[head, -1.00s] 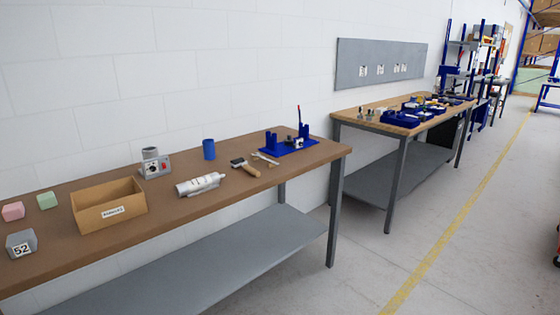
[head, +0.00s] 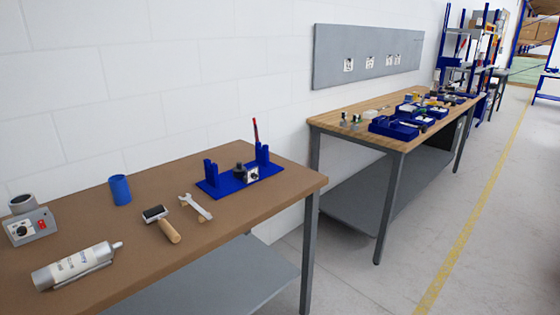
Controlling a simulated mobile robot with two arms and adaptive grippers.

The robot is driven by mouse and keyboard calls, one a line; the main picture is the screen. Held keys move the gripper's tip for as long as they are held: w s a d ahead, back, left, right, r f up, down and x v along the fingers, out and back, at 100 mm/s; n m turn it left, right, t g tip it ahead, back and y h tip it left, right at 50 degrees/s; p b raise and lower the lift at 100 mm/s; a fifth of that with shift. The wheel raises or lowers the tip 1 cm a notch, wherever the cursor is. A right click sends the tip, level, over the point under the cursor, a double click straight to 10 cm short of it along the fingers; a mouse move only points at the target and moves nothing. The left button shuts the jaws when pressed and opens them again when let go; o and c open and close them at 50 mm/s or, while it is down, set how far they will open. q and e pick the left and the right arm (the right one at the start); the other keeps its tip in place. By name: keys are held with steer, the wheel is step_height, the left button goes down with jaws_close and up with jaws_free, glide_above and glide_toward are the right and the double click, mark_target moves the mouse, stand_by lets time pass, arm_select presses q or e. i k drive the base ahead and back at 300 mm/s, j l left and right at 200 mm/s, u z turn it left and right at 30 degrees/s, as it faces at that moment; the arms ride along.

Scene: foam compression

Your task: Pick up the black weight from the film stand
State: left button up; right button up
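A blue stand (head: 213,186) with upright posts at both ends stands near the far right end of the brown workbench. It looks like the film stand. A small dark piece (head: 240,168) sits between the posts, beside a small light block with a round dark mark (head: 252,174). The dark piece may be the black weight, but it is too small to be sure. A thin red and dark stick (head: 255,131) rises at the right post. Neither of my grippers is in view.
On the brown workbench (head: 215,235) are a wrench (head: 196,207), a roller with a wooden handle (head: 168,231), a blue cylinder (head: 120,190), a white tube (head: 73,267) and a grey device (head: 31,227). A second bench (head: 335,121) with blue trays stands beyond. Floor is clear at right.

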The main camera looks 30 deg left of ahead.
mark_target(239, 170)
steer(key=i+u, duration=0.4)
steer(key=i+l+u, duration=0.25)
steer(key=i+u, duration=0.15)
steer(key=i+l+u, duration=0.35)
